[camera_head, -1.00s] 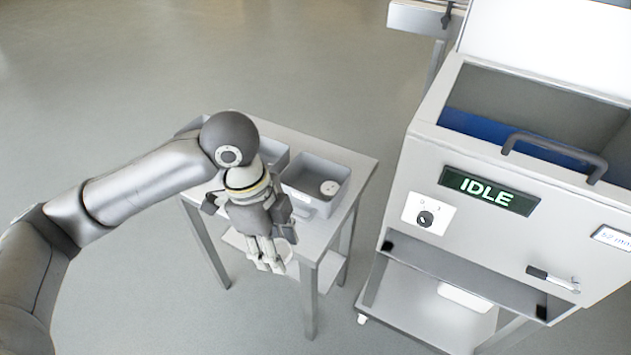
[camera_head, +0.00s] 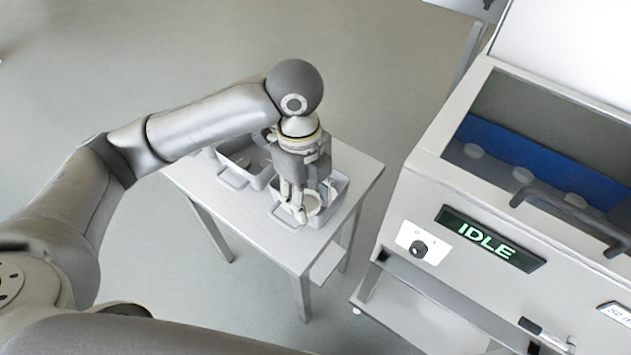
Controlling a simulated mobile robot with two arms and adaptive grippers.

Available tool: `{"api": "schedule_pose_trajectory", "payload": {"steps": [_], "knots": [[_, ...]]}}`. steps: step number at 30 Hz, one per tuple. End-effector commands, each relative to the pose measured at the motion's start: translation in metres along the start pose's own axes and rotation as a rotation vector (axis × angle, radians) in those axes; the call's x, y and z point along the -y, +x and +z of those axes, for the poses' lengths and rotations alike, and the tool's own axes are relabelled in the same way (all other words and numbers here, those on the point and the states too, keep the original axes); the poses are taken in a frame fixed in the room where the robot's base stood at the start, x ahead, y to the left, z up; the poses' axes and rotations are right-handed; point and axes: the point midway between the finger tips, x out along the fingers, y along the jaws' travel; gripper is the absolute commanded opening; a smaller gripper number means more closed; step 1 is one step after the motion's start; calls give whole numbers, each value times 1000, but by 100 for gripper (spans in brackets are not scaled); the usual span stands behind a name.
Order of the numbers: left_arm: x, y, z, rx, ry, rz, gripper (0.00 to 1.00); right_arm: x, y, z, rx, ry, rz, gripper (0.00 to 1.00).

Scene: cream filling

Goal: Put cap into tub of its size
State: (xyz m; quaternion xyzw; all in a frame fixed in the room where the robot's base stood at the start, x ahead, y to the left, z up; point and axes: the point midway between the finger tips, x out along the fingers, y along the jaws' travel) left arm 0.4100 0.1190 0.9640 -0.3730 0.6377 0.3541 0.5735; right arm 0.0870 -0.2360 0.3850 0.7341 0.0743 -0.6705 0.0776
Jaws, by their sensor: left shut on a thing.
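My left gripper (camera_head: 299,212) points down at the right-hand grey tub (camera_head: 276,213) on the small table. It is shut on a pale round cap (camera_head: 314,204), which shows beside the fingers, within the tub's outline. I cannot tell whether the cap touches the tub's floor. The gripper and wrist hide much of this tub's inside. A second grey tub (camera_head: 233,182) stands to the left, with a pale round shape inside, partly hidden by my arm. My right gripper is not in view.
The table (camera_head: 245,227) has bare top in front of the tubs and at its right edge. A large machine (camera_head: 480,190) with an IDLE display (camera_head: 488,238) stands to the right, its lid raised. Several pale round pieces lie on blue inside it. A floor gap separates it from the table.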

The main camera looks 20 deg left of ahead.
Motion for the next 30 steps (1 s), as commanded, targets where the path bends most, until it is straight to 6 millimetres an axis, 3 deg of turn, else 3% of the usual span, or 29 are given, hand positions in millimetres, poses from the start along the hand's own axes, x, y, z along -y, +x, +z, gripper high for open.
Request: {"api": "schedule_pose_trajectory", "payload": {"steps": [8, 15, 23, 30], "knots": [[46, 21, 44, -1, -7, 1, 22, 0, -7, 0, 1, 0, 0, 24], [73, 60, 72, -1, -4, 3, 22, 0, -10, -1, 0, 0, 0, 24], [85, 77, 83, -1, -2, 1, 22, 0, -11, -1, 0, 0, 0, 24], [86, 106, 88, 0, -2, 3, 22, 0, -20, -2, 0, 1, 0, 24]]}}
